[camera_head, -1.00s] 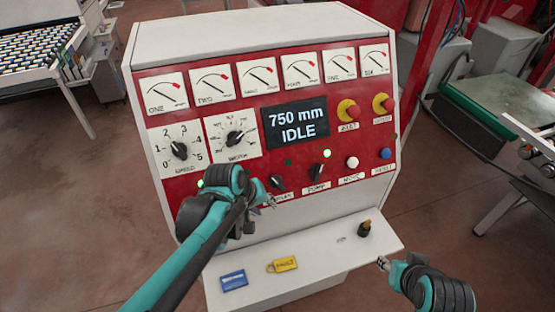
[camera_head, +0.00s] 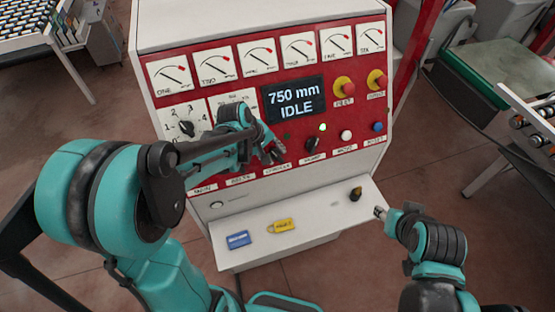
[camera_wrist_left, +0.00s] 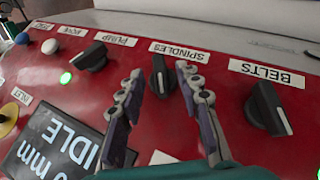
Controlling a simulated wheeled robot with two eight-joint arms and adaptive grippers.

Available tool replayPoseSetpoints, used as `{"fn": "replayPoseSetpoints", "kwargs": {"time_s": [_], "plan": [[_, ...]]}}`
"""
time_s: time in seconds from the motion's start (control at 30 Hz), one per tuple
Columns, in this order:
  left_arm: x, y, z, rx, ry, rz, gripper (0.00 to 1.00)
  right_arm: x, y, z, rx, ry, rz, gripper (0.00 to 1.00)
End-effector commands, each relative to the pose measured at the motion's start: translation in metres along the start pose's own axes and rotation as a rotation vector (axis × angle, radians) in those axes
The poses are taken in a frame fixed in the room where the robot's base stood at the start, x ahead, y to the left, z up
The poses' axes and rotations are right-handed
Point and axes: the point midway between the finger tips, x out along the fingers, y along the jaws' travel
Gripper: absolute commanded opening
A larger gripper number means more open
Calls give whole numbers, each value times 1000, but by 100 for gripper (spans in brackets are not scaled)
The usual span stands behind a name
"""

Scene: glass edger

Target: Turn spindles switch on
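The spindles switch (camera_wrist_left: 160,76) is a black rotary knob with a white pointer line, under its SPINDLES label (camera_wrist_left: 176,49) in the left wrist view. My left gripper (camera_wrist_left: 160,72) is open, one finger on each side of this knob; whether they touch it is unclear. In the head view my left gripper (camera_head: 279,154) is at the red panel and partly hides the knob. My right gripper (camera_head: 379,212) is low at the right, near the console shelf's edge; its fingers are too small to read.
The pump knob (camera_wrist_left: 93,56) has a lit green lamp (camera_wrist_left: 66,78) and the belts knob (camera_wrist_left: 268,108) is on the other side. The display (camera_head: 294,99) reads 750 mm IDLE. The shelf (camera_head: 314,215) holds blue and yellow tags and a black knob.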

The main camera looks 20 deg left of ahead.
Motion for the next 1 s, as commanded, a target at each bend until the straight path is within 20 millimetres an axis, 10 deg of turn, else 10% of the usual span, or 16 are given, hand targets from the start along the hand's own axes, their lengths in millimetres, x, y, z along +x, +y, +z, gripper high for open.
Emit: {"fn": "replayPoseSetpoints", "kwargs": {"time_s": [0.47, 0.6, 1.0], "plan": [[33, 0, 0, 1, 2, 1, 34, 17, 0, 12, 0, 0, 0, 40], [33, 0, 0, 1, 2, 1, 0, 17, 0, 12, 0, 0, 0, 40], [33, 1, -1, 8, 4, -10, 0, 18, 0, 13, 0, 0, 0, 40]]}}
